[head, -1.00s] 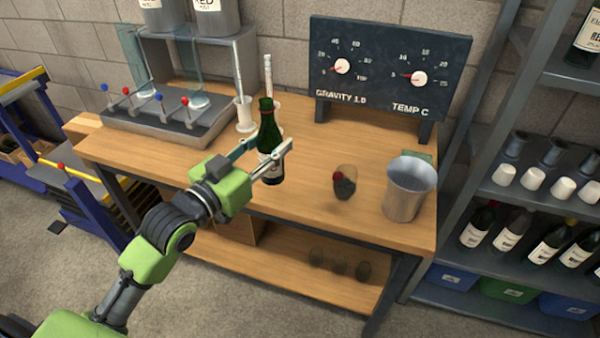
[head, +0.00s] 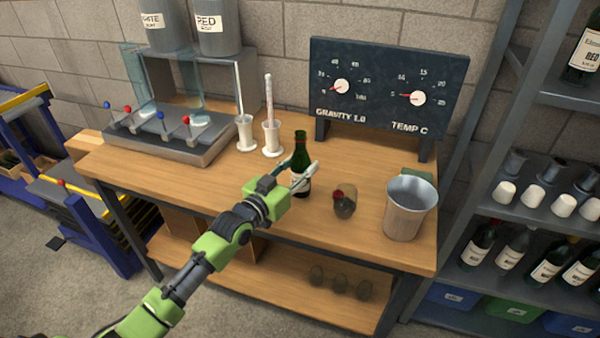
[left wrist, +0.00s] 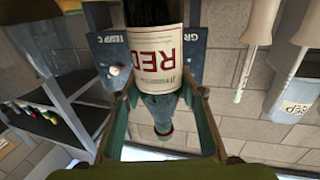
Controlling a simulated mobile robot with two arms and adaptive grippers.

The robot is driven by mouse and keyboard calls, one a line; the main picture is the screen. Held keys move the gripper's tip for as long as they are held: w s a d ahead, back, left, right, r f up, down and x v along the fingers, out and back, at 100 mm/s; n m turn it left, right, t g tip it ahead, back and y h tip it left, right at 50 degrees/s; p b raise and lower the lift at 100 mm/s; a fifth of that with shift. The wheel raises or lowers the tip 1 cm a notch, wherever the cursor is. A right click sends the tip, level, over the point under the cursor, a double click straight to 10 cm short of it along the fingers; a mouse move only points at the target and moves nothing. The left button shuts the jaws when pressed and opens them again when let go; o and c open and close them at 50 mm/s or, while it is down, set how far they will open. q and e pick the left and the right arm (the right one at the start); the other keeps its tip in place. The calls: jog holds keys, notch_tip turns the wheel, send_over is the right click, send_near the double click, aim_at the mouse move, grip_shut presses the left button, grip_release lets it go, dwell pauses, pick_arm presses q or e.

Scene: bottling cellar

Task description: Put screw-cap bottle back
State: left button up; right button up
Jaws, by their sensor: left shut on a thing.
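My right gripper does not show.
White cylinder stands (head: 271,138) are behind left. A gauge board (head: 390,85) stands at the back. The bench front left is clear.

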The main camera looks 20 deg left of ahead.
pick_arm(q)
jog(key=shift+f, duration=1.05)
jog(key=o, duration=1.4)
jog(key=shift+f, duration=0.2)
jog(key=shift+o, duration=0.2)
jog(key=shift+r, duration=0.2)
jog(key=shift+s+a+f, duration=0.1)
jog(key=shift+s, duration=0.2)
jog(key=v, duration=1.1)
jog(key=shift+s, duration=0.25)
